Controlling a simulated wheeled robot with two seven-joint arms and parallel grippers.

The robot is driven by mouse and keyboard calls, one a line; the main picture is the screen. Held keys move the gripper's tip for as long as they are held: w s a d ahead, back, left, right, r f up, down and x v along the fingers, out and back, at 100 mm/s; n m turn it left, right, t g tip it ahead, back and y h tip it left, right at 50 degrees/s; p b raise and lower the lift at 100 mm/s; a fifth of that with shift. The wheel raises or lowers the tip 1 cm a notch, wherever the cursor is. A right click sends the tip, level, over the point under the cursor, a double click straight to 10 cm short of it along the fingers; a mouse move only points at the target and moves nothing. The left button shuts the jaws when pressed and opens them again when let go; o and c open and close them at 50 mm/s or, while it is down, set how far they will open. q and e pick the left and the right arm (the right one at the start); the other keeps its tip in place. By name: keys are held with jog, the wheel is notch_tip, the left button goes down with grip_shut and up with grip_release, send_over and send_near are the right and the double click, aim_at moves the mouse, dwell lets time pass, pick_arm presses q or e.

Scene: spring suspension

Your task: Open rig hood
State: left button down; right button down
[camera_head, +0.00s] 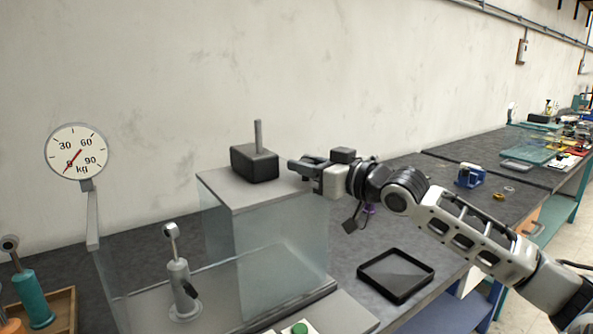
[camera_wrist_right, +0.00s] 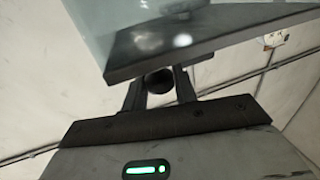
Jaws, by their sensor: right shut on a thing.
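The rig has a clear glass hood (camera_head: 281,238) with a grey plate (camera_head: 222,189) at its top. I cannot tell whether the hood is raised at all. My right gripper (camera_head: 302,166) is at the right end of that plate, beside a black block with an upright post (camera_head: 255,163). In the right wrist view its fingers (camera_wrist_right: 160,85) are shut around a dark round knob (camera_wrist_right: 160,79), just under the edge of a glass panel (camera_wrist_right: 165,45). A silver suspension part with a ring top (camera_head: 179,285) stands by the glass. My left gripper is out of view.
A dial gauge in kg (camera_head: 77,152) stands on a post at the left. A wooden tray (camera_head: 63,307) with a teal part (camera_head: 33,300) is at the lower left. A black tray (camera_head: 396,274) lies right of the rig. A green button (camera_head: 299,328) sits in front.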

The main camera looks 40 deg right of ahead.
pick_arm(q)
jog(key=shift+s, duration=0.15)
pick_arm(e)
jog(key=shift+d, duration=0.45)
jog(key=c, duration=1.1)
grip_release()
jog(key=shift+s, duration=0.1)
jog(key=shift+s+f, duration=0.15)
jog(key=shift+s, duration=0.1)
pick_arm(q)
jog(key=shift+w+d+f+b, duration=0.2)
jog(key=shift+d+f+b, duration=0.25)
jog(key=shift+b, duration=1.15)
pick_arm(e)
jog(key=s+d, duration=0.2)
jog(key=s, duration=1.3)
jog(key=shift+d, duration=0.4)
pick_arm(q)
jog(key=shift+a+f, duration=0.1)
